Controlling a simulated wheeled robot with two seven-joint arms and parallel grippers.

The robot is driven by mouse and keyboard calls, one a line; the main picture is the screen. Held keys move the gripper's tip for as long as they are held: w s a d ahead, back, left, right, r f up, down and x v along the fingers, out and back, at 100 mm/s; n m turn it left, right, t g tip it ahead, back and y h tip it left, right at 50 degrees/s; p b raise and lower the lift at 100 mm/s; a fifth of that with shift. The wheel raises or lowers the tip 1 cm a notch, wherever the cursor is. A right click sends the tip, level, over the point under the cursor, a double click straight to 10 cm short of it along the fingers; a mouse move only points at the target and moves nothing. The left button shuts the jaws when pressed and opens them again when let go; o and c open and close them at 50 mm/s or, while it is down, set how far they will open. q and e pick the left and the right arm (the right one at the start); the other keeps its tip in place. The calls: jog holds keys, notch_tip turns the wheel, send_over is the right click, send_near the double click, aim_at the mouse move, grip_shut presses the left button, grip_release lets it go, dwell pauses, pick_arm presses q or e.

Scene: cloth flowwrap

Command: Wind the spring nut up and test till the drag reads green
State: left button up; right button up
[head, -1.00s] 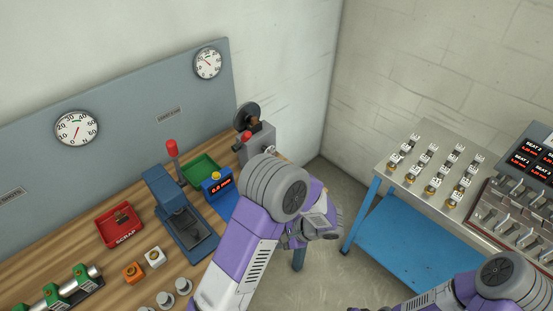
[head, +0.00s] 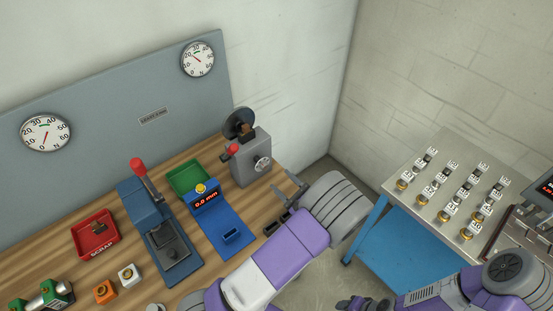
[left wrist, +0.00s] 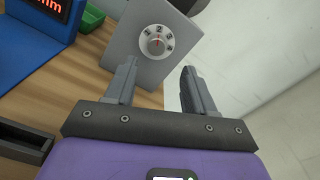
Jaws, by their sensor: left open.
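A grey block-shaped device (head: 252,158) stands at the bench's right end, with a dark wheel and a red-tipped lever on top.
A blue stand (head: 207,201) reads 0.0 mm. A blue lever press (head: 160,240), green tray (head: 188,178) and red scrap tray (head: 96,234) share the bench. A dark open holder (head: 276,224) lies near my left gripper. A metal table (head: 397,184) holds several labelled parts at right.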

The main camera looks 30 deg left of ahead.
aim_at(265, 167)
pick_arm(q)
jog(key=x, duration=0.7)
jog(key=shift+s+a+r, duration=0.15)
jog(key=shift+s+a, duration=0.05)
jog(key=shift+s, duration=0.2)
jog(key=shift+w, duration=0.1)
grip_shut()
jog(key=shift+r+m+p, duration=0.15)
jog(key=shift+m+p, duration=1.45)
jog(key=shift+m, duration=0.2)
jog(key=m+p, duration=0.2)
jog(key=m, duration=0.1)
jog(key=shift+m+p, duration=0.6)
jog(key=shift+m, duration=0.4)
jog(key=shift+f, duration=0.2)
